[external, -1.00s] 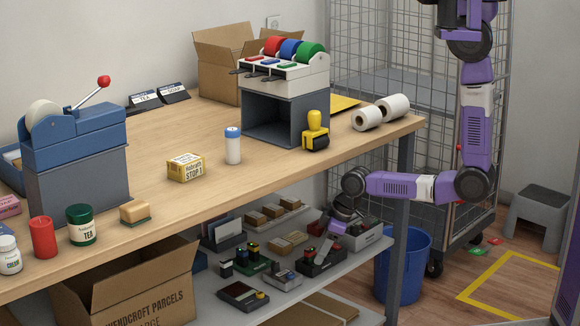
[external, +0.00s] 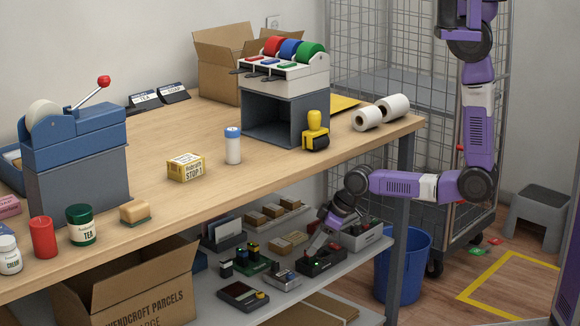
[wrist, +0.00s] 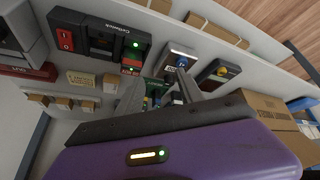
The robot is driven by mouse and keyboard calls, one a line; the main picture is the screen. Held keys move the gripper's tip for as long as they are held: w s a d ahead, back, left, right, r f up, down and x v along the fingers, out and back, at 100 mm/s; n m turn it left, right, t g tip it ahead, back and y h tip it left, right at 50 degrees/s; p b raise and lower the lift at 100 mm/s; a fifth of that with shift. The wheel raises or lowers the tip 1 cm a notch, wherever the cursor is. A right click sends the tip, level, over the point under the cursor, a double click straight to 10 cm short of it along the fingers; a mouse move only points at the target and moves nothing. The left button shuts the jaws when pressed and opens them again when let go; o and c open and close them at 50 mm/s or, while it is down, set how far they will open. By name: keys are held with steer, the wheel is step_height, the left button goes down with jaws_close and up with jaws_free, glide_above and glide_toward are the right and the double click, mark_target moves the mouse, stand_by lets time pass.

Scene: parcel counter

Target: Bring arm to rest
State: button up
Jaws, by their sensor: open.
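My gripper (external: 317,240) points down and left over the small devices on that shelf. In the wrist view my gripper (wrist: 158,88) has its two grey fingers spread, with nothing clearly held between them. A small green board (wrist: 152,100) shows between and beyond the fingers. Whether the fingertips touch anything is not clear.
The wooden counter (external: 230,195) overhangs the shelf, and its right leg (external: 404,210) stands close to my wrist. A blue bin (external: 410,265) stands below my forearm. A wire cage trolley (external: 400,60) is behind my arm. A grey stool (external: 540,215) stands at the right.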

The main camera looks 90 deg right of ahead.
steer(key=s+a+r+t+h, duration=0.1)
steer(key=a+r+t, duration=0.15)
steer(key=r, duration=0.55)
steer(key=s+a+r+t+h, duration=0.15)
steer(key=r+t, duration=0.25)
steer(key=r, duration=0.4)
steer(key=s+a+r+n+t+y, duration=0.2)
steer(key=s+a+r+y, duration=0.2)
steer(key=s+a+r, duration=1)
steer(key=v, duration=0.4)
steer(key=shift+a, duration=0.35)
steer(key=shift+t, duration=0.25)
